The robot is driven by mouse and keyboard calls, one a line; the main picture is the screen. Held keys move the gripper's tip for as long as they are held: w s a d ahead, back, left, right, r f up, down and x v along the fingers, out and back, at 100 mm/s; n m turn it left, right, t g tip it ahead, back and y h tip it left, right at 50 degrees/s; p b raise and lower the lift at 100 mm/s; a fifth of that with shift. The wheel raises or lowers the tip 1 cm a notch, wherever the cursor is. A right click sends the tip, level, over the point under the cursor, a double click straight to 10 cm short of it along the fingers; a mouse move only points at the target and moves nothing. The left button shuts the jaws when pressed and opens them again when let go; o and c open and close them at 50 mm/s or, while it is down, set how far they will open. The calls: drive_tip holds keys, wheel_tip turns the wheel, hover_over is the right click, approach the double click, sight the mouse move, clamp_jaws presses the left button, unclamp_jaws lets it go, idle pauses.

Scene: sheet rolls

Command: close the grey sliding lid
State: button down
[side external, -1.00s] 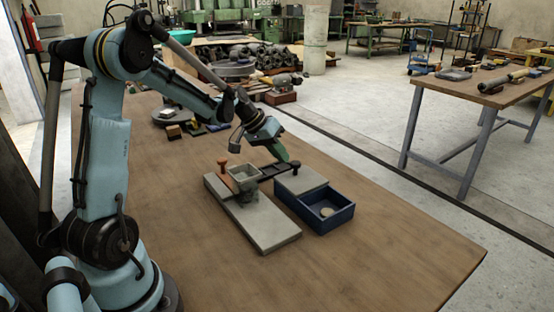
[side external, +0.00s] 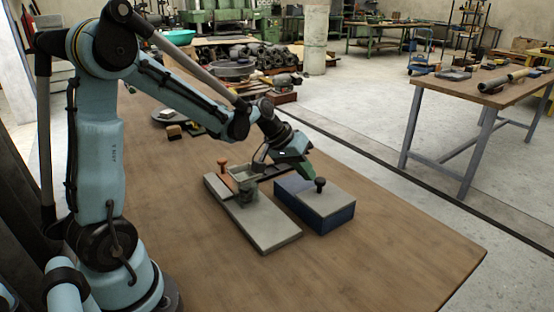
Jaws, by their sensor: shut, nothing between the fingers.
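The grey sliding lid (side external: 330,203) lies over the top of the dark blue box (side external: 329,222) and reaches its front end, hiding the inside. A dark knob (side external: 320,184) stands upright on the lid. My gripper (side external: 311,177) is shut and empty, just behind the knob on its far left side. I cannot tell whether it touches the knob.
A long grey slab (side external: 262,224) lies left of the box, with a small grey open container (side external: 243,173) and an orange-brown knob (side external: 223,166) at its far end. The wooden table (side external: 390,255) is clear in front and to the right.

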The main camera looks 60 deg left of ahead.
drive_tip(key=shift+d, duration=0.45)
drive_tip(key=shift+s, duration=0.1)
drive_tip(key=a, duration=0.1)
drive_tip(key=s+a+r, duration=0.1)
drive_tip(key=a, duration=0.1)
drive_tip(key=s+a, duration=0.1)
drive_tip(key=shift+a+r, duration=0.2)
drive_tip(key=v, duration=0.9)
drive_tip(key=s+d+f+m+y, duration=0.1)
drive_tip(key=s+d+f+m, duration=0.1)
drive_tip(key=s+d, duration=0.2)
drive_tip(key=s+d+f+m+t+y, duration=0.1)
drive_tip(key=s+d, duration=0.3)
drive_tip(key=d, duration=0.5)
drive_tip(key=shift+s+d+f+m+y, duration=0.2)
drive_tip(key=shift+f+m+y, duration=0.25)
drive_tip(key=shift+m, duration=0.25)
